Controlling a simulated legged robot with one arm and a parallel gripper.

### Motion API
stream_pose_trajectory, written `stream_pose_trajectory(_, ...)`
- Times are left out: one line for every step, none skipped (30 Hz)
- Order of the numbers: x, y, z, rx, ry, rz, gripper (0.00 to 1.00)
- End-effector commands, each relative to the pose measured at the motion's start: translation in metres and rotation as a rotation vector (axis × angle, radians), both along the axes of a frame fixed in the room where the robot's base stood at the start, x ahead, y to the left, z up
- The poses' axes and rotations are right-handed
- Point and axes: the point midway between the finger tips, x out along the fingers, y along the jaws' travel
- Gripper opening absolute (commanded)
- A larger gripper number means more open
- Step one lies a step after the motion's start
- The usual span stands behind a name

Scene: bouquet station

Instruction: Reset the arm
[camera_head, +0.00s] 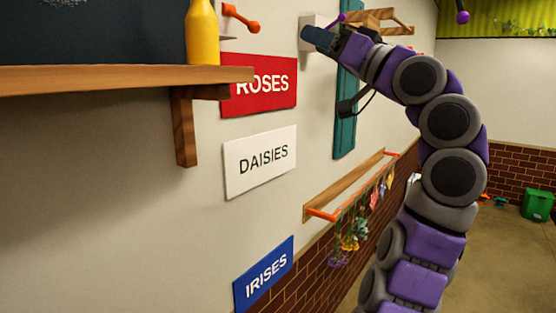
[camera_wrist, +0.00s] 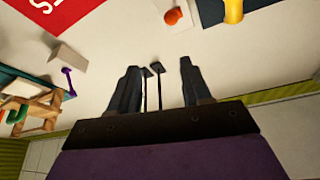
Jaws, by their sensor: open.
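My gripper (camera_head: 308,36) is raised at the end of my purple and grey arm, near the wall in the upper middle of the head view. In the wrist view my gripper (camera_wrist: 158,75) shows two dark fingers spread apart. Two thin dark rods show between them, and I cannot tell what they are. No object is clearly held.
A wooden shelf (camera_head: 110,79) with a yellow bottle (camera_head: 202,35) juts out at left. ROSES (camera_head: 262,84), DAISIES (camera_head: 261,161) and IRISES (camera_head: 264,275) signs mark the wall. A wooden rail (camera_head: 345,186) has flowers (camera_head: 353,232) hanging below. A green bin (camera_head: 538,205) stands far right.

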Motion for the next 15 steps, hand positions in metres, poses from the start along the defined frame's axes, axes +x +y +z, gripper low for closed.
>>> stream_pose_trajectory(0.008, -0.008, 0.002, 0.021, 0.037, 0.006, 0.48)
stream_pose_trajectory(0.014, -0.012, 0.001, 0.033, 0.064, 0.009, 0.48)
stream_pose_trajectory(0.020, -0.016, 0.001, 0.047, 0.097, 0.014, 0.48)
stream_pose_trajectory(0.025, -0.019, -0.001, 0.056, 0.125, 0.017, 0.48)
stream_pose_trajectory(0.031, -0.020, -0.003, 0.064, 0.154, 0.023, 0.48)
stream_pose_trajectory(0.037, -0.022, -0.005, 0.073, 0.189, 0.027, 0.48)
stream_pose_trajectory(0.041, -0.024, -0.008, 0.079, 0.216, 0.031, 0.48)
stream_pose_trajectory(0.045, -0.024, -0.010, 0.084, 0.241, 0.036, 0.48)
stream_pose_trajectory(0.051, -0.023, -0.016, 0.087, 0.280, 0.041, 0.48)
stream_pose_trajectory(0.054, -0.023, -0.019, 0.088, 0.306, 0.046, 0.48)
stream_pose_trajectory(0.056, -0.022, -0.022, 0.089, 0.331, 0.050, 0.48)
stream_pose_trajectory(0.060, -0.019, -0.028, 0.088, 0.368, 0.057, 0.48)
stream_pose_trajectory(0.062, -0.017, -0.032, 0.085, 0.394, 0.059, 0.48)
stream_pose_trajectory(0.064, -0.015, -0.038, 0.083, 0.423, 0.064, 0.48)
stream_pose_trajectory(0.065, -0.012, -0.044, 0.077, 0.456, 0.068, 0.48)
